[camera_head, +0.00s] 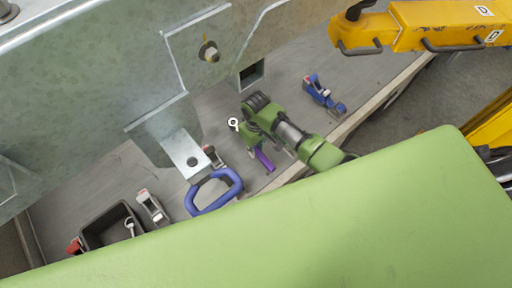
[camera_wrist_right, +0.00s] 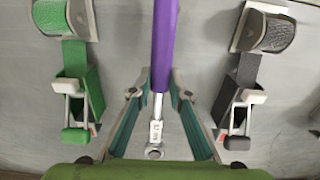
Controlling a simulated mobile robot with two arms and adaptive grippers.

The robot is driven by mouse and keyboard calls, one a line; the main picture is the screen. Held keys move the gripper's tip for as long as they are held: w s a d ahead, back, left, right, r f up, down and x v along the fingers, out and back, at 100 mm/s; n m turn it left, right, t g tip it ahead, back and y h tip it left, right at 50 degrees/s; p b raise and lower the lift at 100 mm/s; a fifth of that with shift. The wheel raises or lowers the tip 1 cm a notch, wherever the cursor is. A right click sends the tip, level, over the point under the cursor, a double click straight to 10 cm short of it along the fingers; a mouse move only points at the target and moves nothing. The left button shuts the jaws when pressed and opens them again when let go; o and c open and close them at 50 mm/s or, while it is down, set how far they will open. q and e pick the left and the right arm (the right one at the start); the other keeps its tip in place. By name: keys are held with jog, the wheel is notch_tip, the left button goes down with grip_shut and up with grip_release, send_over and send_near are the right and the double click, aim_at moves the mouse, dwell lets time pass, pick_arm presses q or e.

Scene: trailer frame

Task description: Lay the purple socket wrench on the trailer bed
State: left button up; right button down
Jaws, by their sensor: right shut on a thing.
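The purple socket wrench (camera_wrist_right: 166,45) runs lengthwise through the right wrist view, with its silver ring end (camera_wrist_right: 155,151) towards the bottom. My right gripper (camera_wrist_right: 159,80) is shut on it, one finger on each side. In the head view the purple handle (camera_head: 264,160) sticks out below my right gripper (camera_head: 256,142), and the ring end shows to its upper left. The wrench is over the grey plank surface; its height above it I cannot tell. Galvanised metal trailer parts (camera_head: 90,80) fill the upper left of the head view. My left gripper is not in view.
A green clamp-like tool (camera_wrist_right: 80,90) and a black one (camera_wrist_right: 240,90) flank the gripper. A blue clamp-like tool (camera_head: 322,95), a blue loop handle (camera_head: 190,206) and a black bin (camera_head: 88,237) rest on the planks. A yellow machine part (camera_head: 430,25) stands at upper right.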

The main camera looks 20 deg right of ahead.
jog(key=shift+f+b, duration=0.55)
jog(key=shift+f, duration=0.6)
jog(key=c, duration=1.1)
grip_release()
jog(key=o, duration=0.6)
notch_tip(320, 180, up, 12)
